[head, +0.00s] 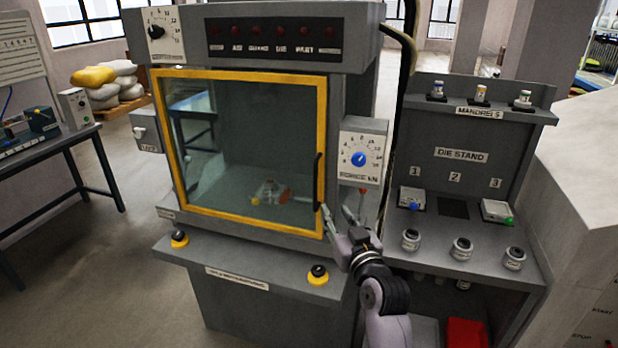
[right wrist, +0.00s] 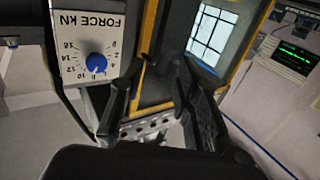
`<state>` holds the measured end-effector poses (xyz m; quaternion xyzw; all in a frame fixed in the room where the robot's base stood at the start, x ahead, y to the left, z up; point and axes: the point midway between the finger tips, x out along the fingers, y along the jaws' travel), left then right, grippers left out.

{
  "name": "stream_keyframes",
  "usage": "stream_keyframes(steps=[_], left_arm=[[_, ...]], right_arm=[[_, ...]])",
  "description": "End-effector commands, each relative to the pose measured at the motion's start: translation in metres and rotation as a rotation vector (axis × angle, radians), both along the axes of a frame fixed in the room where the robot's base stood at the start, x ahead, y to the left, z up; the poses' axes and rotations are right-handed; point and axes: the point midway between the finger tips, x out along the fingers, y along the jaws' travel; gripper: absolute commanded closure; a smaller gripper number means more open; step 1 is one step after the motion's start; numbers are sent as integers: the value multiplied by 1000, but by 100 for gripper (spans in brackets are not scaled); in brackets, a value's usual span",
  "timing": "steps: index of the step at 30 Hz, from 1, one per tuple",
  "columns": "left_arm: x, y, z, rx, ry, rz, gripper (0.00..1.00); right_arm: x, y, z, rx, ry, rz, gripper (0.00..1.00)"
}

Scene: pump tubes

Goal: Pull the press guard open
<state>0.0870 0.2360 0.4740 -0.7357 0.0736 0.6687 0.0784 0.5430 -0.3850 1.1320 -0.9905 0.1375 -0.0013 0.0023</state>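The press guard (head: 250,77) is a clear panel in a yellow frame on the front of the grey press, and it looks closed. Its black upright handle (head: 318,181) is on the right side of the frame. My right gripper (head: 343,202) is open and empty, just right of the handle's lower end. In the right wrist view, my right gripper (right wrist: 162,72) has its two dark fingers spread, with the yellow guard frame (right wrist: 149,38) showing between them. I cannot tell whether a finger touches the handle. My left gripper is not in view.
A force dial box (head: 360,155) sits right of the guard, close above my right gripper. The die stand (head: 455,150) with several small parts stands further right. A press ledge with yellow-and-black buttons (head: 318,274) is below.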

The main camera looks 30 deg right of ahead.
Motion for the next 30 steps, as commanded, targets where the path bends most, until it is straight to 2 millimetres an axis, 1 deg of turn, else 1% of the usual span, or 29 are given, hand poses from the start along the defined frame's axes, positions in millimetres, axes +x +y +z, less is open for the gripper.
stream_keyframes(steps=[2,9,18,24,30], left_arm=[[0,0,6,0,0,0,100],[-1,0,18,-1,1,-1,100],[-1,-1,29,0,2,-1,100],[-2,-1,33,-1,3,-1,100],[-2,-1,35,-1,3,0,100]], right_arm=[[14,-4,4,0,-2,0,70],[62,-17,3,2,-1,1,70],[117,-33,2,1,1,1,70],[142,-40,1,0,0,1,70],[153,-43,1,-1,0,1,70]])
